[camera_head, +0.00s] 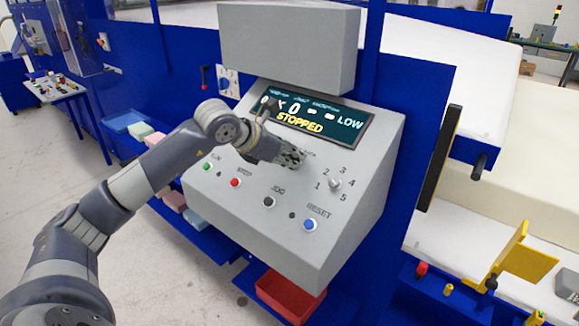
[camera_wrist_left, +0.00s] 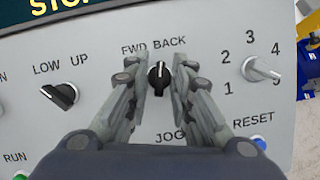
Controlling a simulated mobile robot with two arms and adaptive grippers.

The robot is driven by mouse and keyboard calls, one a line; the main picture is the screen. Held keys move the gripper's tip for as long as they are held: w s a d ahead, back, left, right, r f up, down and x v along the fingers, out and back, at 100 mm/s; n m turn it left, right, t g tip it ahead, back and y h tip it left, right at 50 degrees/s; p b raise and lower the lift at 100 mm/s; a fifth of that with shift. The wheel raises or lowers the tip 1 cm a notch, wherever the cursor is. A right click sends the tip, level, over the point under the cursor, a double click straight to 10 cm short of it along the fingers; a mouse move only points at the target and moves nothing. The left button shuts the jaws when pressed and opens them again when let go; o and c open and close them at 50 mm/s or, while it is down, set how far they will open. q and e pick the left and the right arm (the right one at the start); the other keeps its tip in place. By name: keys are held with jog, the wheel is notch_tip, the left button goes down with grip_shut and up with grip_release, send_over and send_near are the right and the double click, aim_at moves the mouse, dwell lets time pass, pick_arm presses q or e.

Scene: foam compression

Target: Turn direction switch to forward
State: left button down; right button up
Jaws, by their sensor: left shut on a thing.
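The direction switch (camera_wrist_left: 158,80) is a black knob under the FWD and BACK labels in the left wrist view. Its white pointer mark stands near upright, between the two labels. My left gripper (camera_wrist_left: 160,92) has one finger on each side of the knob and is shut on it. In the head view my left gripper (camera_head: 295,158) is at the sloped face of the grey control panel (camera_head: 245,205), and hides the switch there. My right gripper is not in view.
A LOW/UP knob (camera_wrist_left: 64,96) is left of the switch and a numbered grey selector (camera_wrist_left: 262,70) is right. RUN, STOP, JOG and RESET buttons line the panel's lower part. The display (camera_head: 312,121) reads STOPPED and LOW. A red bin (camera_head: 290,295) is below.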

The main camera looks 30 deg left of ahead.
pick_arm(q)
jog(key=n+y+b, duration=0.1)
jog(key=n+b, duration=0.1)
jog(key=n, duration=0.1)
jog(key=shift+d+f, duration=0.1)
jog(key=shift+f, duration=0.05)
jog(key=n+y+b, duration=0.1)
jog(key=n+b, duration=0.1)
jog(key=n, duration=0.1)
jog(key=n+y+b, duration=0.1)
jog(key=n, duration=0.2)
jog(key=shift+r+n+g+y+b, duration=0.25)
jog(key=shift+n+y+b, duration=0.2)
jog(key=shift+n, duration=0.85)
jog(key=c, duration=1.7)
grip_release()
jog(key=shift+f, duration=0.1)
